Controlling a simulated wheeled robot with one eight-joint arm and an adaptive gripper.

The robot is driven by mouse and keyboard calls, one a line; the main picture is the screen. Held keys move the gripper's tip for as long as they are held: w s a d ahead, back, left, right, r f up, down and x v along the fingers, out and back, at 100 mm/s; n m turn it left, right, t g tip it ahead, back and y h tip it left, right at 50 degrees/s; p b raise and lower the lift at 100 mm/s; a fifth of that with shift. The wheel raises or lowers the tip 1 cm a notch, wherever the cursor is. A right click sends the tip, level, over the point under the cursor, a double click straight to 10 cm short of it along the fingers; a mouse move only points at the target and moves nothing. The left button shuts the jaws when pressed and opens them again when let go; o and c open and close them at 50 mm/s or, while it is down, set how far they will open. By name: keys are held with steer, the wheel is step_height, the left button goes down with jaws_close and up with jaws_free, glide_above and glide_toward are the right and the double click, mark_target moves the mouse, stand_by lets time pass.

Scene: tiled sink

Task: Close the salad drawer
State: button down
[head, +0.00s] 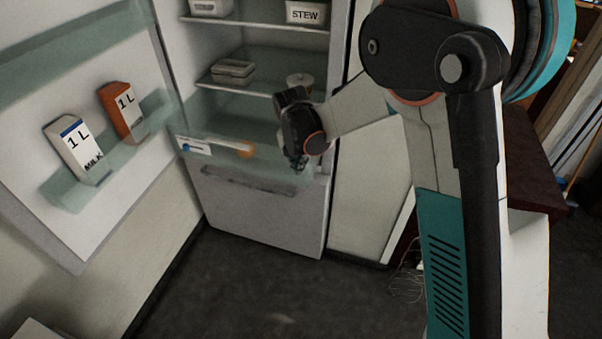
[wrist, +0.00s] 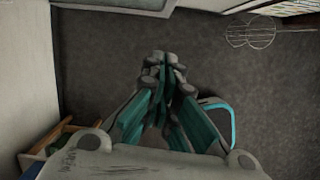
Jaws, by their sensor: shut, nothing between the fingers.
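The salad drawer (head: 222,132) is the translucent greenish bin at the bottom of the open fridge compartment. A round orange item (head: 246,150) and a white packet with a blue mark (head: 194,146) show in it. The drawer seems to stick out a little past the lower front, but its exact opening is hard to tell. My gripper (head: 298,163) points down at the drawer's right front part in the head view. Whether it touches the drawer cannot be told. In the wrist view my gripper (wrist: 163,62) is shut and empty above dark floor.
The fridge door (head: 75,225) stands wide open at left, with a milk carton (head: 72,148) and an orange carton (head: 121,111) on its shelf. Containers stand on the shelves above. A closed lower drawer front (head: 262,215) is underneath. The dark floor (head: 240,290) in front is clear.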

steer(key=a+f+n, duration=0.1)
steer(key=f, duration=0.1)
steer(key=b, duration=0.5)
glide_above(302, 178)
steer(key=s, duration=0.4)
step_height(302, 178, down, 10)
steer(key=shift+w+r, duration=0.15)
steer(key=shift+r, duration=0.1)
